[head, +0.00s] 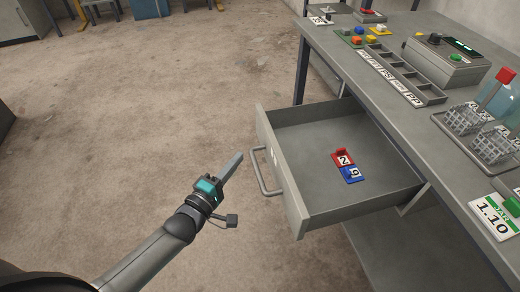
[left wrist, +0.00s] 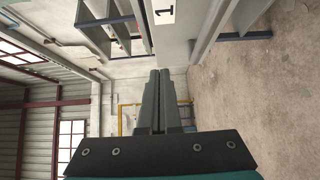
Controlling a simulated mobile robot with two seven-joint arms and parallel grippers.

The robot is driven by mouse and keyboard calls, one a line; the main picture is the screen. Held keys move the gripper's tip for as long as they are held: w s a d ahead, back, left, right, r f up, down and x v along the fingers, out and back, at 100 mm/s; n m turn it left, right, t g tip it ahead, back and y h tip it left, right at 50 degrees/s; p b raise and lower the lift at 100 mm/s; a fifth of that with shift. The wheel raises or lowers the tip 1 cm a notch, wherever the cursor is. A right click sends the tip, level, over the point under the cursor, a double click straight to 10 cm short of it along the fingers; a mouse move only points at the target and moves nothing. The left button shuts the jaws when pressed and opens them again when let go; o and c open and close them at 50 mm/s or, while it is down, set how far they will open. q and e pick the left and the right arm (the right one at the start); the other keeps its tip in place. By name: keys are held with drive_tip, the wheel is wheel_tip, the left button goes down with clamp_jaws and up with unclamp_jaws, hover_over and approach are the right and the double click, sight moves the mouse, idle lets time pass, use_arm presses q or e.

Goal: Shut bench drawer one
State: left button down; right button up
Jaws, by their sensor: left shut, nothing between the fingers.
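The bench drawer (head: 345,205) stands pulled out from under the grey bench in the head view. Its front panel (head: 283,180) faces left and carries a bar handle (head: 265,172). A red tag (head: 343,158) marked 2 and a blue tag (head: 352,174) marked 9 lie inside. My left gripper (head: 236,160) is shut and empty, just left of the handle and apart from it. In the left wrist view the shut fingers (left wrist: 160,80) point toward a grey panel with a white label marked 1 (left wrist: 164,12). My right gripper is not in view.
Bare concrete floor (head: 170,100) lies open left of the drawer. A bench leg (head: 301,70) stands behind it.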

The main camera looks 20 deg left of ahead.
sight(268, 138)
use_arm(q)
drive_tip(key=w+d, duration=0.1)
drive_tip(key=w, duration=0.1)
drive_tip(key=w+d+b, duration=0.1)
drive_tip(key=w, duration=0.1)
drive_tip(key=w+d+b, duration=0.1)
drive_tip(key=w, duration=0.1)
drive_tip(key=shift+d, duration=0.1)
drive_tip(key=shift+w+d+b, duration=0.3)
drive_tip(key=shift+w+d, duration=0.1)
drive_tip(key=shift+d, duration=0.15)
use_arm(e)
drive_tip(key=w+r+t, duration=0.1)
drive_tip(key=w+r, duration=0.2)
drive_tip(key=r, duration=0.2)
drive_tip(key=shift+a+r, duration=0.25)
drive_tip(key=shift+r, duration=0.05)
use_arm(q)
drive_tip(key=shift+d, duration=0.1)
